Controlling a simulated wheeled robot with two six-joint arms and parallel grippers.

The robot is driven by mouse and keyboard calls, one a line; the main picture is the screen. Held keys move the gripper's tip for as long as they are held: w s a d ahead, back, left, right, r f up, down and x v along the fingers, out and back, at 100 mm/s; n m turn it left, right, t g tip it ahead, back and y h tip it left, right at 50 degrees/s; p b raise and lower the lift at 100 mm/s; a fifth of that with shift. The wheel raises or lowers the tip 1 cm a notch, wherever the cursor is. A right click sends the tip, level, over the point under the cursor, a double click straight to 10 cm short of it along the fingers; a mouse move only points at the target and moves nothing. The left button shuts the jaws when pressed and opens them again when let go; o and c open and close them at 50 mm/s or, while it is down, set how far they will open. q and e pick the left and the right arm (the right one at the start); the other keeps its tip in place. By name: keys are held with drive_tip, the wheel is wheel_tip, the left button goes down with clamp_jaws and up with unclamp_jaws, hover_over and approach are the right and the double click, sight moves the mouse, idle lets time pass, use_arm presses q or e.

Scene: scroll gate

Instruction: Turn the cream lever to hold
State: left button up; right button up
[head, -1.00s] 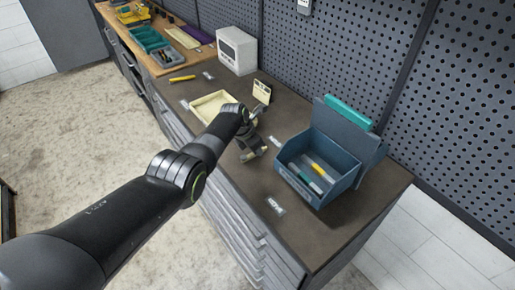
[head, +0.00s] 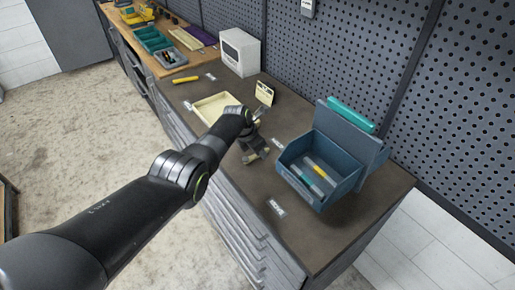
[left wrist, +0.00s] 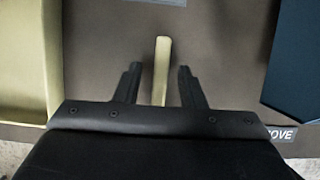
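The cream lever (left wrist: 163,62) is a narrow upright bar in the left wrist view, with its lower end between the fingers of my left gripper (left wrist: 157,85). The fingers are open, with a gap on each side of the lever, and I see no contact. In the head view my left gripper (head: 249,143) points down over the dark worktop, between the cream tray and the blue bin. The lever is mostly hidden by the gripper there. A label reading "MOVE" (left wrist: 278,134) lies at the lower right of the wrist view. My right gripper is out of view.
A cream tray (head: 197,108) lies left of the gripper, and a blue bin (head: 318,194) with several sticks stands to the right. A small cream card (head: 264,93) stands behind. A white box (head: 240,52) and pegboard wall (head: 400,70) are at the back.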

use_arm(q)
drive_tip(key=shift+r, duration=0.1)
drive_tip(key=p+v, duration=0.3)
drive_tip(key=shift+r, duration=0.15)
drive_tip(key=p+v, duration=0.1)
drive_tip(key=v, duration=0.5)
wheel_tip(320, 180, up, 7)
hover_over(250, 157)
drive_tip(key=s+a, duration=0.2)
drive_tip(key=a, duration=0.1)
drive_tip(key=shift+s+d+r+b, duration=0.15)
drive_tip(key=shift+d+b, duration=0.05)
drive_tip(key=shift+b, duration=0.1)
